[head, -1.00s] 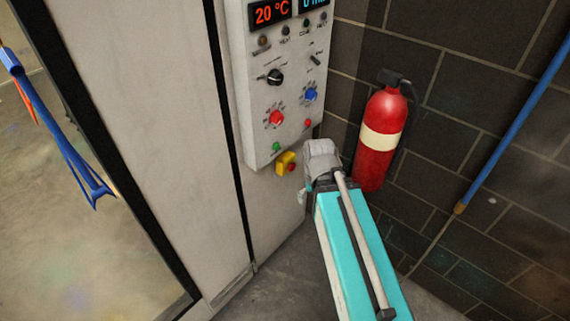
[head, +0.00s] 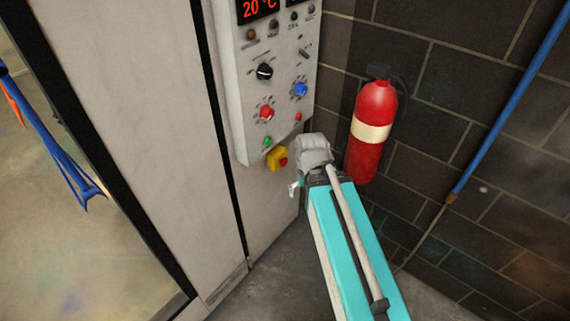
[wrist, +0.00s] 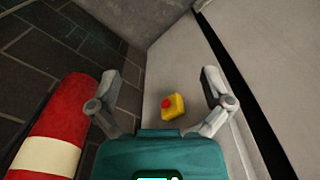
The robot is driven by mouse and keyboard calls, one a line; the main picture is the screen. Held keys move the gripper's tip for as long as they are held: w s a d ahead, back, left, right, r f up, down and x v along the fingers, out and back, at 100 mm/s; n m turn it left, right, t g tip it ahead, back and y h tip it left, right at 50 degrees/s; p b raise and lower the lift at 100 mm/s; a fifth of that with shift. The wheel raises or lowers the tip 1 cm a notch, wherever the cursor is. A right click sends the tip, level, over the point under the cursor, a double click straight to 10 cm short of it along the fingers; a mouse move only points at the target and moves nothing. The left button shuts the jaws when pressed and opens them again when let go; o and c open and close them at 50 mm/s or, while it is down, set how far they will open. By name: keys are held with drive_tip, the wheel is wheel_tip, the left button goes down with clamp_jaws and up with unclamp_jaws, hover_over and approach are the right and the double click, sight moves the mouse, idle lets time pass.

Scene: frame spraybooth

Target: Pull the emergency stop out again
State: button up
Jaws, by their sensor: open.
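The emergency stop is a red button (head: 283,161) on a yellow box (head: 272,156), mounted low on the booth wall just under the control panel. In the wrist view the red button (wrist: 167,103) and yellow box (wrist: 177,107) show between my gripper's fingers, farther off. My gripper (wrist: 161,92) is open and empty, with one finger on each side of the box in that view. In the head view my arm's end hides most of the gripper; a small part of it shows right of and below the box, apart from it.
A grey control panel (head: 242,113) with knobs, lamps and displays hangs above the box. A red fire extinguisher (head: 372,110) is on the dark block wall, close to my arm's right; it also shows left in the wrist view (wrist: 73,103). A blue pole (head: 510,100) stands farther right.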

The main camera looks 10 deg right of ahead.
drive_tip(key=w+a+f+m+t+y+b, duration=0.2)
drive_tip(key=w+f+m+y+b, duration=0.2)
drive_tip(key=w+f+m+b, duration=0.55)
drive_tip(key=m+t+y+b, duration=1)
drive_tip(key=m+b, duration=0.8)
drive_tip(key=b, duration=1.6)
approach(285, 162)
drive_tip(key=s+d+t+h, duration=0.1)
drive_tip(key=s+t+h, duration=0.1)
drive_tip(key=s, duration=0.2)
drive_tip(key=shift+w+d+r, duration=0.1)
drive_tip(key=shift+w, duration=0.1)
drive_tip(key=x, duration=1.4)
drive_tip(key=shift+f, duration=0.35)
